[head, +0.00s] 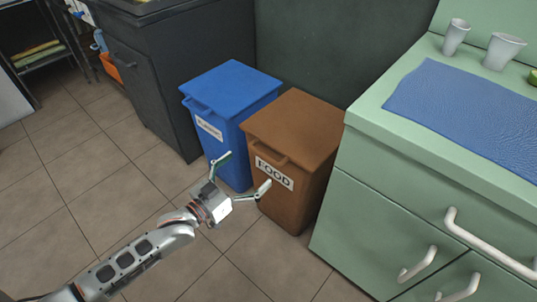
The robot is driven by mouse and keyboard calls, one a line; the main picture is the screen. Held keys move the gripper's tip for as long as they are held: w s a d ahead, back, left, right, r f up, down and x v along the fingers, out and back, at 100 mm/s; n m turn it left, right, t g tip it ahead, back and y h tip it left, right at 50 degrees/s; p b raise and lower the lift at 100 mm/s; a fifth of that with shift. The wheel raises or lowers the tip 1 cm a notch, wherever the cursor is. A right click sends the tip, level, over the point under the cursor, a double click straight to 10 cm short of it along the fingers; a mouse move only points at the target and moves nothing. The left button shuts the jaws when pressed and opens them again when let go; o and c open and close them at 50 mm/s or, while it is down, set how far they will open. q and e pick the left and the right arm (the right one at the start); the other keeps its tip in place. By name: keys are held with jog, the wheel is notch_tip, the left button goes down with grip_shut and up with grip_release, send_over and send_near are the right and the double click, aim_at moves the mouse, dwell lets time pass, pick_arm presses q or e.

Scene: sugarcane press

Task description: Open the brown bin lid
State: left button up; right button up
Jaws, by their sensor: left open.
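The brown bin (292,207) stands on the floor with a white label reading FOOD on its front. Its brown lid (297,125) lies closed on top, and a handle (270,153) sticks out at the lid's front edge. My left gripper (241,172) is open and empty, its two fingers spread, in front of the bin's label and below the lid handle in the picture. One fingertip overlaps the bin's front in the picture; I cannot tell whether it touches. My right gripper is not in view.
A blue bin (233,92) with a closed lid stands close on the left of the brown bin. A green cabinet (400,220) with white handles stands close on the right. A dark cabinet (155,75) is behind left. The tiled floor (100,195) at left is clear.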

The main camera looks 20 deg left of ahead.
aim_at(263, 154)
pick_arm(q)
jog(key=shift+b+x, duration=0.85)
jog(key=shift+x, duration=2.6)
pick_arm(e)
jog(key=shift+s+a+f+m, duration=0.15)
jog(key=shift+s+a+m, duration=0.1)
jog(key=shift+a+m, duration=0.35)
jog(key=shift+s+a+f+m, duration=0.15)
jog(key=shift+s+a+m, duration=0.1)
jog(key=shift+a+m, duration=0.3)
